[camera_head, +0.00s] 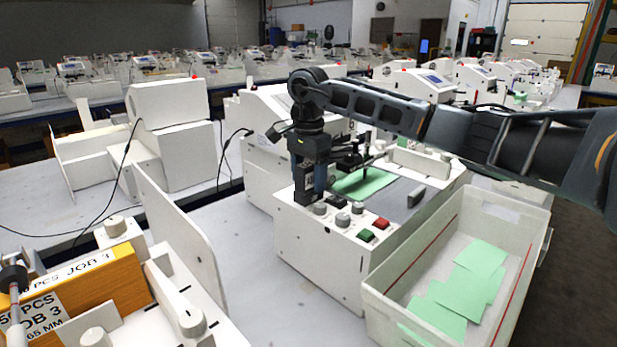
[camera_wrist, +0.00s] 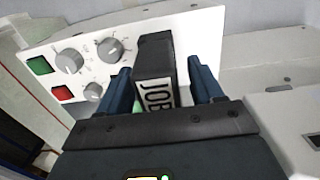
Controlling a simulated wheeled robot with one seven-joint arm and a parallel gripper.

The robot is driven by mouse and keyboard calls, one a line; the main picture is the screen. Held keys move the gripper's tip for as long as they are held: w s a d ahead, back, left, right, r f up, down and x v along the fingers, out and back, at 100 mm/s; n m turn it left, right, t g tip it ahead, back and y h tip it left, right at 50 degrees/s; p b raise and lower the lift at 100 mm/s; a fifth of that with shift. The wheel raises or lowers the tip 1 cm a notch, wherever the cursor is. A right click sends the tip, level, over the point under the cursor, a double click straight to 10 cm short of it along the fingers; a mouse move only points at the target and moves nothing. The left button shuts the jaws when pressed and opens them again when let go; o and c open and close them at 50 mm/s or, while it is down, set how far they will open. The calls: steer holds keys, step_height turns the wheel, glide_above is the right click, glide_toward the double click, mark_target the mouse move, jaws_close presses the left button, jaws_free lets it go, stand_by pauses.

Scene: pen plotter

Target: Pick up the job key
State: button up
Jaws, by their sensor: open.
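The job key (camera_wrist: 155,55) is a dark block with a white label reading JOB. In the wrist view it stands between the two blue fingers of my gripper (camera_wrist: 160,78), with a gap visible on the right side; contact on the left is hard to tell. My gripper (camera_head: 311,188) is open and points down at the left end of the plotter's control panel (camera_head: 335,232) in the head view. The key is mostly hidden by the fingers there.
Knobs (camera_wrist: 110,50), a green button (camera_wrist: 38,65) and a red button (camera_wrist: 62,93) sit beside the key. A white bin (camera_head: 375,305) with green sheets stands right of the plotter. An upright white panel (camera_head: 180,235) and orange JOB 3 boxes (camera_head: 85,300) are at left.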

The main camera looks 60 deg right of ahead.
steer(key=shift+c, duration=0.4)
steer(key=c, duration=1)
steer(key=shift+r, duration=0.1)
